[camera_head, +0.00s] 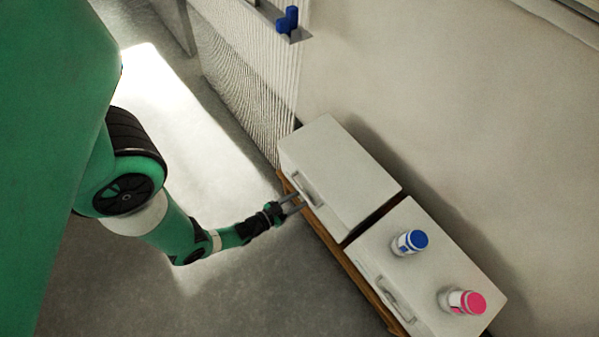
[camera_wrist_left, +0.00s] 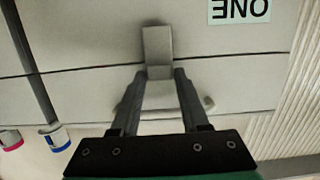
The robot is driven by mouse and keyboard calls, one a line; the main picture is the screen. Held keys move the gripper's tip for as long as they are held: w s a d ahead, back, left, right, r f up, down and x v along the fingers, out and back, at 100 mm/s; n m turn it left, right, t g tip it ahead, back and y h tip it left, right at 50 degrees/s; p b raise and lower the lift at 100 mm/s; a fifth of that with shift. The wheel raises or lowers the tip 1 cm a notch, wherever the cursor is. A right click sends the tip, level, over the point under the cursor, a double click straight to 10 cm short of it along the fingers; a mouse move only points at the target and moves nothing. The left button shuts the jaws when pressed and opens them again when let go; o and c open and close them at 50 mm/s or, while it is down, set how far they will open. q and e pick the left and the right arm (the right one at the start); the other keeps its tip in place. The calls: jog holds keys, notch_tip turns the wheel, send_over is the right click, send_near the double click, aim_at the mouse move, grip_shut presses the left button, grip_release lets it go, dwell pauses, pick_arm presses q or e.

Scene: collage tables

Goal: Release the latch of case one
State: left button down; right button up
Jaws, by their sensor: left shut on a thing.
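Case one (camera_head: 342,170) is a pale box, the farther of two on a wooden bench. In the left wrist view its front (camera_wrist_left: 215,65) appears upside down with the label "ONE" (camera_wrist_left: 239,11). Its latch (camera_wrist_left: 157,45) is a grey plate across the lid seam. My left gripper (camera_head: 296,203) is at the front of this case. In the left wrist view its two fingers (camera_wrist_left: 163,78) are shut on the latch, one on each side. The plate lies flat above the seam; its far side is hidden. My right gripper is not in view.
A second pale case (camera_head: 400,280) stands beside case one with a narrow gap between. On it stand a blue-capped bottle (camera_head: 409,242) and a pink-capped bottle (camera_head: 461,301). A wall is behind. Open floor (camera_head: 270,290) lies in front.

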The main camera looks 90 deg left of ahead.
pick_arm(q)
jog(key=shift+s+f, duration=0.1)
jog(key=shift+f, duration=0.2)
jog(key=shift+d+r+t, duration=0.1)
jog(key=shift+r+t, duration=0.1)
jog(key=shift+t, duration=0.2)
jog(key=c, duration=0.6)
grip_release()
jog(key=shift+s, duration=0.1)
jog(key=shift+o, duration=0.2)
